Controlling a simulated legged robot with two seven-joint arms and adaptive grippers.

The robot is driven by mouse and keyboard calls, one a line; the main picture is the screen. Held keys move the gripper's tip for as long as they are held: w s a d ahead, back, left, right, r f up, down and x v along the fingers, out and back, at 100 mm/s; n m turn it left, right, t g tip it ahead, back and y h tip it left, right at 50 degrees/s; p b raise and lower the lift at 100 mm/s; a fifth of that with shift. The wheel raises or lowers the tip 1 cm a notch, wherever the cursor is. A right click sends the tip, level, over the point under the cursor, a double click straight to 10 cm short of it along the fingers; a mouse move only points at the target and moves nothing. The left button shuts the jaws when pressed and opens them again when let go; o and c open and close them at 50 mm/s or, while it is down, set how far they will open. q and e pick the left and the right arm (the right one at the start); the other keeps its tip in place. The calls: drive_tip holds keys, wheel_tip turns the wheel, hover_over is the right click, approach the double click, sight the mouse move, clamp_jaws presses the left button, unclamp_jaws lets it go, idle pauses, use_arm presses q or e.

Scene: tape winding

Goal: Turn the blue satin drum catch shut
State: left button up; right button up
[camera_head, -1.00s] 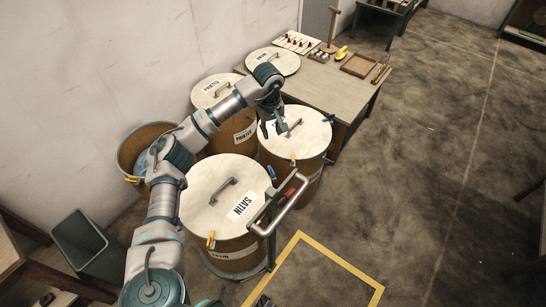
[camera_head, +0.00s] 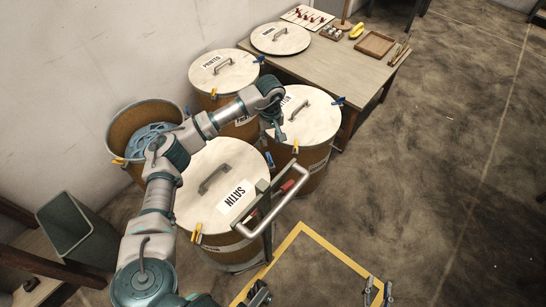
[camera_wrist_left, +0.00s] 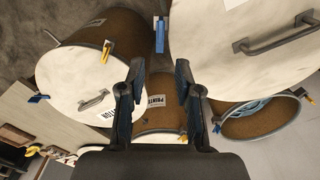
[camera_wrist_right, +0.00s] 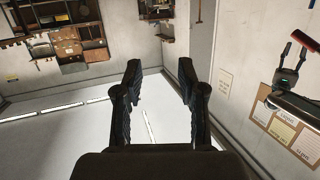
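The SATIN drum (camera_head: 190,205) stands lidded in the middle of the head view, with a bar handle on its pale lid. Its blue catch (camera_head: 269,160) is at the far right of the rim. In the left wrist view the blue catch (camera_wrist_left: 160,36) juts out from the rim, ahead of and between the fingers, not touching them. My left gripper (camera_head: 279,134) hangs above the gap between this drum and the drum behind it; its fingers (camera_wrist_left: 157,85) are apart and empty. My right gripper (camera_head: 377,291) is at the bottom edge; its wrist view shows open, empty fingers (camera_wrist_right: 160,85).
A yellow catch (camera_head: 197,233) is on the SATIN drum's front rim. Other lidded drums (camera_head: 304,115) (camera_head: 223,70) stand close behind. An open drum (camera_head: 120,130) is at left. The floor at right is clear.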

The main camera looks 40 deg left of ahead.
sight(270, 157)
use_arm(q)
wheel_tip(270, 157, down, 11)
drive_tip(key=shift+a+f+b, duration=0.1)
drive_tip(key=shift+f+b, duration=0.1)
drive_tip(key=shift+b, duration=0.85)
drive_tip(key=shift+f, duration=0.5)
use_arm(e)
wheel_tip(270, 157, up, 6)
drive_tip(key=a+t+y, duration=0.1)
drive_tip(key=t, duration=0.4)
drive_tip(key=shift+w+r, duration=0.15)
drive_tip(key=shift+w, duration=0.25)
drive_tip(key=shift+a, duration=0.15)
use_arm(q)
clamp_jaws()
use_arm(e)
drive_tip(key=shift+w+a, duration=0.1)
drive_tip(key=shift+w, duration=0.05)
